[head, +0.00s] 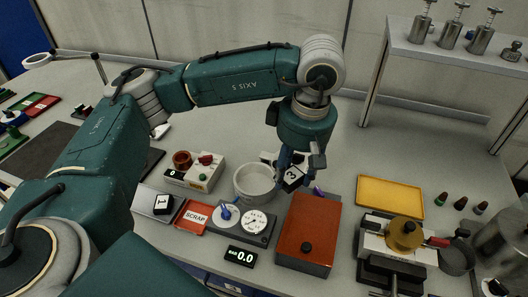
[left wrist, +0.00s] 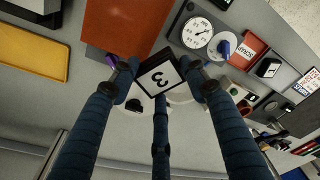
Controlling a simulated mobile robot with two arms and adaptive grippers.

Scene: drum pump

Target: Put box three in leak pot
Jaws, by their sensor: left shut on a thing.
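Box three is a small black box with a white face marked 3; it shows in the head view (head: 292,175) and in the left wrist view (left wrist: 159,79). My left gripper (head: 300,169) is shut on it and holds it tilted, with fingers on both sides in the left wrist view (left wrist: 160,82). A pale grey round open pot, seemingly the leak pot (head: 254,195), stands on the bench. In the head view the box is just right of its rim; their gap in height is unclear. In the left wrist view the box and fingers hide most of the pot. My right gripper is out of view.
A dial panel (head: 240,219) stands in front of the pot, and a red-brown block (head: 308,232) to its right. A box marked 1 (head: 163,204) sits near a SCRAP sign (head: 195,217). A control box (head: 194,172) is left. A yellow tray (head: 389,197) lies right.

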